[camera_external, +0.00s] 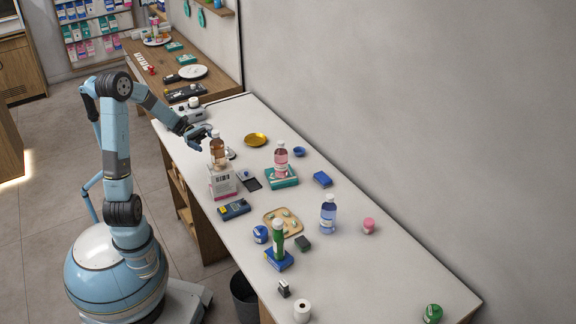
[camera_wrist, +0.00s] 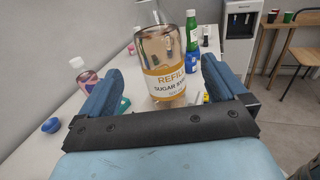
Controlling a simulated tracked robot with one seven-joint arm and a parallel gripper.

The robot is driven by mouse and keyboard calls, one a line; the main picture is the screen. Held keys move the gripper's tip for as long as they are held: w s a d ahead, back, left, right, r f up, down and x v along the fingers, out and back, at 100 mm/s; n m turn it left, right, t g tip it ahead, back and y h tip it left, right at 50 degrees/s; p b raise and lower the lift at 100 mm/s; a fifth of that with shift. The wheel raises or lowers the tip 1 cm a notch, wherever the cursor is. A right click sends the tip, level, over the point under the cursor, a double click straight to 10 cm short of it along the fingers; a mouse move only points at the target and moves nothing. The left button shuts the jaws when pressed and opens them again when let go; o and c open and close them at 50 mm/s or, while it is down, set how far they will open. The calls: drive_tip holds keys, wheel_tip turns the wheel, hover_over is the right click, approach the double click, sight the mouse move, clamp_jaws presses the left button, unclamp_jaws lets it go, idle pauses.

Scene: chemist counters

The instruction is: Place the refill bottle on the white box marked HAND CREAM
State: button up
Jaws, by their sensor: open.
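The refill bottle (camera_external: 217,148) is clear with amber contents and appears to stand upright on the white box (camera_external: 222,182) on the long counter. The box has a pink band and a barcode; I cannot read its name in the outside view. In the wrist view the bottle (camera_wrist: 163,60) shows a yellow and white label reading REFILL and SUGAR SYRUP. My gripper (camera_external: 205,134) is open beside the bottle's upper part. In the wrist view the open fingers (camera_wrist: 158,84) lie to either side of the bottle, with gaps. The box is hidden there.
A pink bottle (camera_external: 281,158) stands on a teal box to the right. A dark card reader (camera_external: 249,180) and a blue box (camera_external: 234,209) lie close to the white box. A gold dish (camera_external: 255,140) is behind; a wooden tray (camera_external: 268,214) is nearer the front.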

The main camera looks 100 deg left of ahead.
drive_tip(key=shift+v, duration=1.45)
